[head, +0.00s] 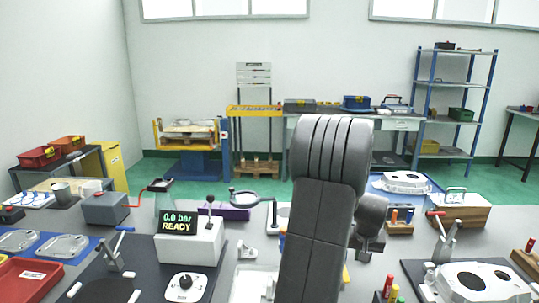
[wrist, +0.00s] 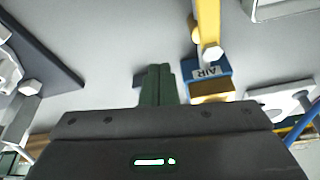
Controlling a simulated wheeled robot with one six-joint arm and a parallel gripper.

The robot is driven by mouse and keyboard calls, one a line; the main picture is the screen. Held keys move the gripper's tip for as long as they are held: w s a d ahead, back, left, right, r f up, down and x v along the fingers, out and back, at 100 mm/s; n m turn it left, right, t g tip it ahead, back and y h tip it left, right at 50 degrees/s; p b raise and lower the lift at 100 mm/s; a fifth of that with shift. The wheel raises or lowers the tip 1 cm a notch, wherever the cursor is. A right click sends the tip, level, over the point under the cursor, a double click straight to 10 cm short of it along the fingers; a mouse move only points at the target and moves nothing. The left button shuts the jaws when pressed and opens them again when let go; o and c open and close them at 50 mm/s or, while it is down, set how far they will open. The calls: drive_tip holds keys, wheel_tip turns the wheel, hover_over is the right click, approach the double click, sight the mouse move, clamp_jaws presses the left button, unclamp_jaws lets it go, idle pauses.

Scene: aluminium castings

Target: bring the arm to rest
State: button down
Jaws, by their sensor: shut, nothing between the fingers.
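My gripper (wrist: 157,72) shows in the wrist view as two dark green fingers pressed together, with nothing between them. Its dark housing fills the bottom of that view. The fingers point over the grey bench top (wrist: 120,60), and I cannot tell how high above it they are. A blue block marked AIR (wrist: 208,72) with a yellow lever (wrist: 208,25) is just right of the fingers, seemingly apart from them. In the head view my raised arm covers the middle of the bench, and the gripper is hidden behind it.
A test unit reading 0.0 bar READY (head: 190,243) stands left of my arm. A white casting (head: 470,280) sits front right, another (head: 405,181) in a blue tray (head: 375,186) behind. A red bin (head: 28,282) is front left. Toggle clamps (head: 115,255) stand up from the fixtures.

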drive_tip(key=shift+w+d+n, duration=0.1)
drive_tip(key=shift+w+n, duration=0.1)
drive_tip(key=shift+n, duration=0.3)
drive_tip(key=shift+w+f+n+y+p, duration=0.1)
drive_tip(key=shift+w+n+y+p, duration=0.25)
drive_tip(key=shift+n, duration=0.35)
